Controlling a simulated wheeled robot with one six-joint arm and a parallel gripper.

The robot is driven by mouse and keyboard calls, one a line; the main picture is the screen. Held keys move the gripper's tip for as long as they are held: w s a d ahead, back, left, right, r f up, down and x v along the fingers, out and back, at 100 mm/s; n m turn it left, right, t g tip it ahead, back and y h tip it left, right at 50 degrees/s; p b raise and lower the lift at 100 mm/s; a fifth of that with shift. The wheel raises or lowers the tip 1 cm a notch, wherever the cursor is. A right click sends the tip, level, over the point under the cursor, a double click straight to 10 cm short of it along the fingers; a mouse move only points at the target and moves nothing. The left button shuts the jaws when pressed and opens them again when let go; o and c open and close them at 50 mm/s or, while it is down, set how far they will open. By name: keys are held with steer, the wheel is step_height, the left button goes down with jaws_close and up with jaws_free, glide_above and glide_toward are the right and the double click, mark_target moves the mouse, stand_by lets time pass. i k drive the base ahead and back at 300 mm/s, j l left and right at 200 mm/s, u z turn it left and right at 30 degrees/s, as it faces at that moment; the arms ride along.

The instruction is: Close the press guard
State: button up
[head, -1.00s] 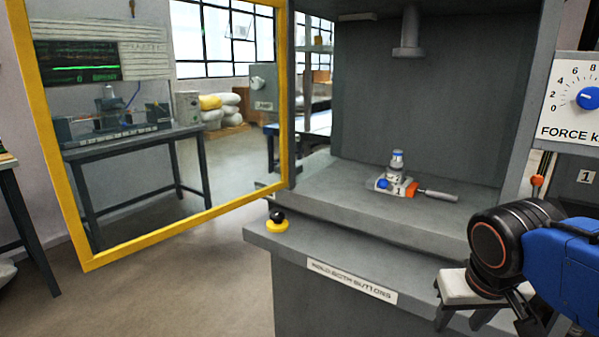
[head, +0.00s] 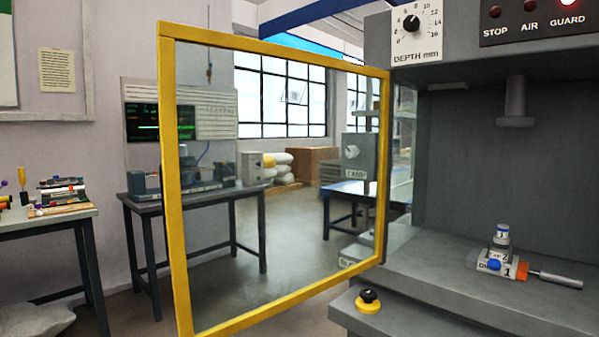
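The press guard (head: 170,180) is a yellow-framed clear panel in the head view. It stands swung open to the left of the press (head: 455,160), with its right edge at the press's left side. The press opening is uncovered. Inside it, on the grey bed (head: 440,258), sits a small fixture (head: 492,262) with a blue knob, a white-topped part and an orange-collared handle. The press ram (head: 515,100) hangs above, clear of the fixture. My gripper is not in view now.
A black button on a yellow base (head: 368,301) sits on the press's front ledge. A depth dial (head: 416,34) and a panel with a lit GUARD lamp (head: 545,18) are above. A bench (head: 50,222) stands at far left, and a dark table (head: 190,200) shows behind the guard.

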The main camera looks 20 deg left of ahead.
mark_target(167, 32)
steer(key=j+z, duration=0.1)
steer(key=j, duration=0.35)
steer(key=j+z, duration=0.15)
steer(key=j, duration=0.3)
steer(key=k+j+z, duration=0.1)
steer(key=j, duration=0.4)
steer(key=j+z, duration=0.15)
steer(key=j, duration=0.3)
steer(key=k+j+z, duration=0.1)
steer(key=j, duration=0.3)
steer(key=k+j+z, duration=0.1)
steer(key=j, duration=0.35)
steer(key=j+z, duration=0.2)
steer(key=j, duration=0.25)
steer(key=k+j+z, duration=0.15)
steer(key=j, duration=0.3)
steer(key=k+j+z, duration=0.2)
steer(key=j, duration=0.25)
steer(key=j+z, duration=0.2)
steer(key=j, duration=0.25)
